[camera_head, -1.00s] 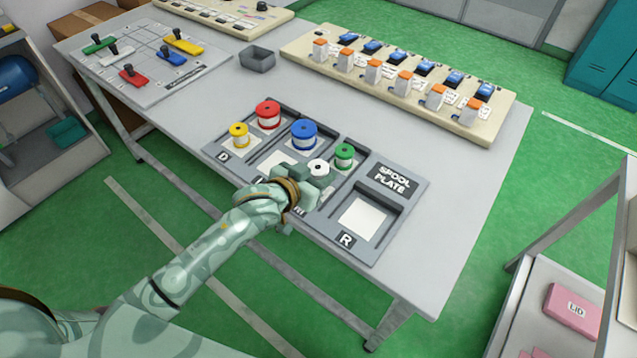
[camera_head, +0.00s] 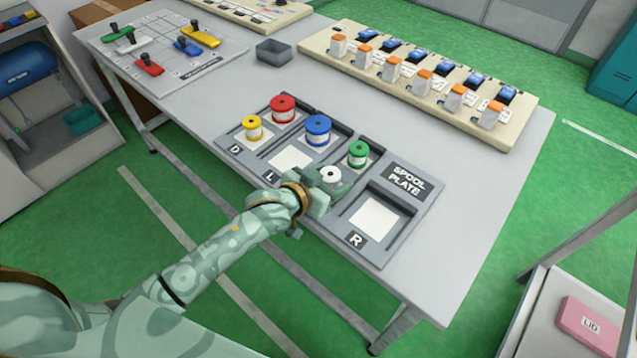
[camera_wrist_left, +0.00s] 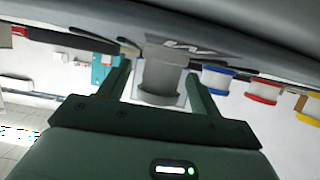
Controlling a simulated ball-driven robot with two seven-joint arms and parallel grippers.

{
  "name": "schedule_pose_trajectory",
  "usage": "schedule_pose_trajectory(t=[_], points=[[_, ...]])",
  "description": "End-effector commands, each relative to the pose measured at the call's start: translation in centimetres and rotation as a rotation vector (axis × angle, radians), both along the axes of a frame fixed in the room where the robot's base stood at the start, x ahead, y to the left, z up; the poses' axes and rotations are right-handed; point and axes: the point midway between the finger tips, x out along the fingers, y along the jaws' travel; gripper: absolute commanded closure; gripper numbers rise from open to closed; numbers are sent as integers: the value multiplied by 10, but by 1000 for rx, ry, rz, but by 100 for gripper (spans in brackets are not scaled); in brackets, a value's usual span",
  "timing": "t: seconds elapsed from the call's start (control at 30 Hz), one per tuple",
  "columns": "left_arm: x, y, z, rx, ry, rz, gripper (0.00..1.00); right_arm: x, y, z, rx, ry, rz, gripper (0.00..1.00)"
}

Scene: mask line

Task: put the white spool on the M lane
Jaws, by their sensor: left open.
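The white spool (camera_head: 331,175) stands in the lane between the L lane (camera_head: 290,159) and the R lane (camera_head: 373,213) of the grey spool plate (camera_head: 425,200). My left gripper (camera_head: 328,186) is low at that lane's front, open, and hides its label in the head view. In the left wrist view, tilted upside down, the spool (camera_wrist_left: 160,76) stands between the two spread fingers (camera_wrist_left: 159,82), with an M label (camera_wrist_left: 187,46) beside it. Its lower part and its exact seat are partly hidden. My right gripper is not in view.
Yellow (camera_head: 253,128), red (camera_head: 283,109), blue (camera_head: 317,130) and green (camera_head: 358,154) spools stand near on the plate. The table (camera_head: 480,215) is clear right of the plate.

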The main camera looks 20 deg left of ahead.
Motion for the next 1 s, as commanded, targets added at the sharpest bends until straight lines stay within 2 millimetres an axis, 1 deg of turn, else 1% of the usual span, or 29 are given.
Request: schedule_pose_trajectory(t=[0.17,0.3,0.4,0.5,0.67,1.0], points=[[-31,11,17,1,1,0,36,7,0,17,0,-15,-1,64],[-61,22,30,1,2,0,36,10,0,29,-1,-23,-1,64],[-79,28,38,1,1,-1,36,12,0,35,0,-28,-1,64],[-92,34,42,0,1,0,36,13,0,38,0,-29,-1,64],[-101,37,45,1,1,0,36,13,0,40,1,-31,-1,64],[-102,37,45,0,1,0,36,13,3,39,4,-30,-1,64]])
